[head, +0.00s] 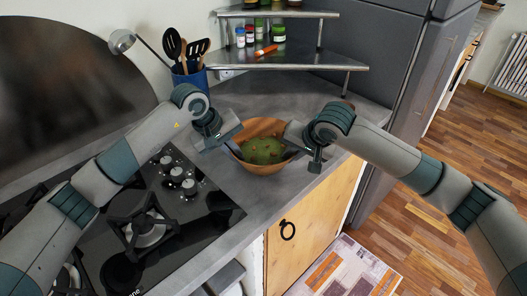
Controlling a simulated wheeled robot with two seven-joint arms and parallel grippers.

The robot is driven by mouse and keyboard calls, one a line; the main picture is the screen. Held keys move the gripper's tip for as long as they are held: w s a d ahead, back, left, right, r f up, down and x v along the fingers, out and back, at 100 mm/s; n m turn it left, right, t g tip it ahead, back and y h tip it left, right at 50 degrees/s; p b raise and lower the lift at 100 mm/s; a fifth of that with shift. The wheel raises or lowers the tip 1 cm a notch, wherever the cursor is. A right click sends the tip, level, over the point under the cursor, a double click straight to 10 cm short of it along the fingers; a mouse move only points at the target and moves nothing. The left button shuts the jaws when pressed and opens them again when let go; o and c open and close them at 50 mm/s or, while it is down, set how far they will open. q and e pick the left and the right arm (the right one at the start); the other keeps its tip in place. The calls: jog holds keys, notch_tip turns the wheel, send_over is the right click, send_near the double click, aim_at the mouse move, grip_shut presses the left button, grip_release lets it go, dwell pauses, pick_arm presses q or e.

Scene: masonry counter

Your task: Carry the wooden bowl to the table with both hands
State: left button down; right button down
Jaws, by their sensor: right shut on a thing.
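The wooden bowl (265,169) stands on the grey counter near its front edge, right of the stove. It holds a green food with small reddish bits. My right gripper (292,148) is shut on the right side of the bowl's rim. My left gripper (234,149) is at the left side of the rim. Its fingertips are partly hidden, and I cannot tell whether it is open or shut. No table shows apart from the counter.
A black gas stove (150,215) lies to the left. A blue utensil holder (189,84) and a metal corner shelf (290,60) with jars stand behind. A grey fridge (405,75) is at the right. Open wooden floor (440,150) lies right of the counter, with a patterned rug (345,268) in front.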

pick_arm(q)
jog(key=shift+w+a+r, duration=0.1)
jog(key=shift+r, duration=0.05)
pick_arm(e)
jog(key=shift+d, duration=0.1)
